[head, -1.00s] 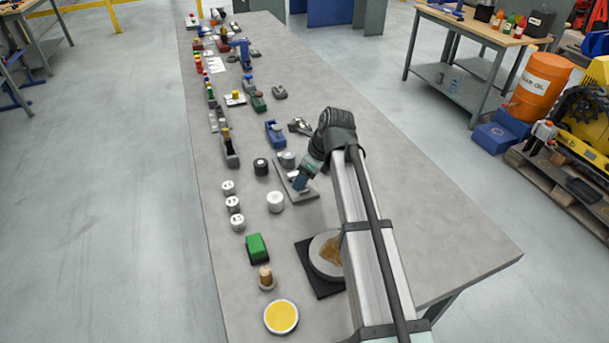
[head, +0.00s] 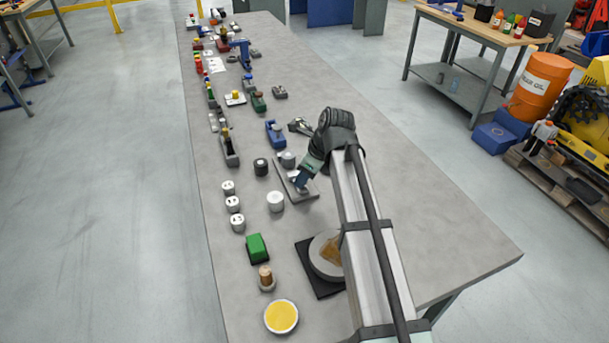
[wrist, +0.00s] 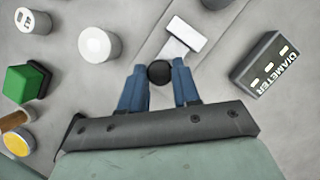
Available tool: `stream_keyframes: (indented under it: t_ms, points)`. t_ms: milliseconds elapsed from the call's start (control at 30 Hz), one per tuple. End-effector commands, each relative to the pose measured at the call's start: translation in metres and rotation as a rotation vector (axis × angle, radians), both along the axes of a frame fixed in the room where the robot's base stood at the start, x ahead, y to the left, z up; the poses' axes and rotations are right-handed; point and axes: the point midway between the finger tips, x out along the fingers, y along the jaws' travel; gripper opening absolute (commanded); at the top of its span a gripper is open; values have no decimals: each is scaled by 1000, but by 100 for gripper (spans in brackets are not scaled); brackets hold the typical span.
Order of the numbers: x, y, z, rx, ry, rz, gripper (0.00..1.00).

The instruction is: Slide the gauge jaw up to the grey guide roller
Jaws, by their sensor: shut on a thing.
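The gauge jaw (wrist: 185,34) is a pale T-shaped slider with a round black knob (wrist: 160,72). It lies on a long grey gauge plate (head: 306,195). My gripper (wrist: 160,84) is shut on the black knob, with a blue finger on either side; in the head view my gripper (head: 301,183) is low over the plate. The grey guide roller (head: 288,159) stands at the plate's far end. In the wrist view, only part of the roller (wrist: 214,3) shows at the top edge. A small gap shows between the jaw's crossbar and the roller.
A white cylinder (head: 275,201) stands left of the plate, with a black one (head: 261,167) farther back. A dark box marked DIAMETER (wrist: 265,65) is right of the jaw in the wrist view. A green block (head: 257,247) is nearer.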

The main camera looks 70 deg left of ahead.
Motion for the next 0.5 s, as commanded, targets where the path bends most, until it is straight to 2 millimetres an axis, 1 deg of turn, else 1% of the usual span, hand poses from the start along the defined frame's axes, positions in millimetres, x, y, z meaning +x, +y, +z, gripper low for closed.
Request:
stream_keyframes:
  t_ms: [200, 267, 500]
  points:
    - [1, 31, 1, 0, 0, 1, 0]
    - [1, 37, 0, 0, 0, 1, 0]
    - [0, 37, 0, 1, 0, 0, 0]
